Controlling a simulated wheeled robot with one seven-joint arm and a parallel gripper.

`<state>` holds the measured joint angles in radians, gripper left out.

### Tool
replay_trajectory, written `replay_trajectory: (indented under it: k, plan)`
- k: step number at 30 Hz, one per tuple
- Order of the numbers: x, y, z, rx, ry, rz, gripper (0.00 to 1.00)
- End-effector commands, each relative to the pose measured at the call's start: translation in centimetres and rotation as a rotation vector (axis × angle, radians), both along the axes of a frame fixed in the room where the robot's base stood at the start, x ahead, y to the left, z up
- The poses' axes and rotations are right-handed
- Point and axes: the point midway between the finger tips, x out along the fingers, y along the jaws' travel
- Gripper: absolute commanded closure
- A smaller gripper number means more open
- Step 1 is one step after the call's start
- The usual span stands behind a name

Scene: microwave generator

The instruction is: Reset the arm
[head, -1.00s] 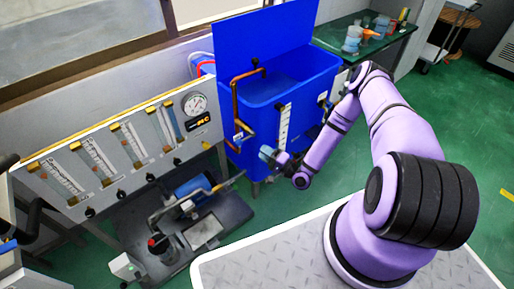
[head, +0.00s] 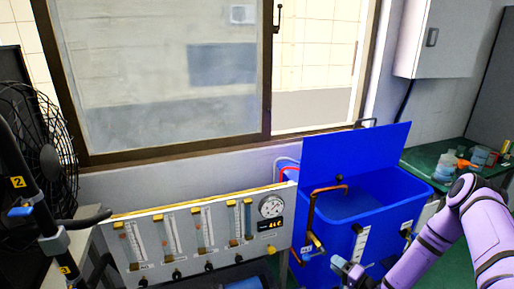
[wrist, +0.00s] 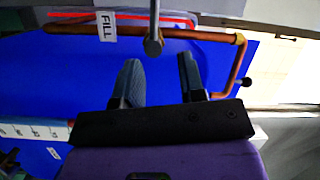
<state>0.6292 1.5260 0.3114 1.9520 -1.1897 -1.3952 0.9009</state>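My purple arm (head: 462,245) reaches in from the lower right in the head view. My gripper (wrist: 160,78) is open in the wrist view, its two dark fingers apart with nothing between them. In the head view my gripper (head: 347,270) is low in front of the blue tank (head: 385,228), near its scale strip. The wrist view shows the blue tank wall (wrist: 75,75) behind the fingers. A copper pipe (wrist: 236,60) bends beyond the right finger. A grey rod with a round end (wrist: 153,42) hangs just past the fingertips. I cannot tell whether anything touches.
A panel with several flow tubes, a round gauge and a small display (head: 200,240) stands left of the tank. A black fan (head: 38,150) is at the far left. A green table (head: 445,160) with small containers is at the right. A wide window (head: 170,75) is behind.

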Motion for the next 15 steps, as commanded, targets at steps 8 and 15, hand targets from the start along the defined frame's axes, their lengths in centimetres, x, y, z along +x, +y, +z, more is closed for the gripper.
replay_trajectory:
  k: [8, 15]
  plan:
    - [4.5, -2.1, 5.7, -0.353, 0.031, 0.054, 0.63]
    - [7.1, -3.8, 11.4, -0.628, 0.067, 0.073, 0.63]
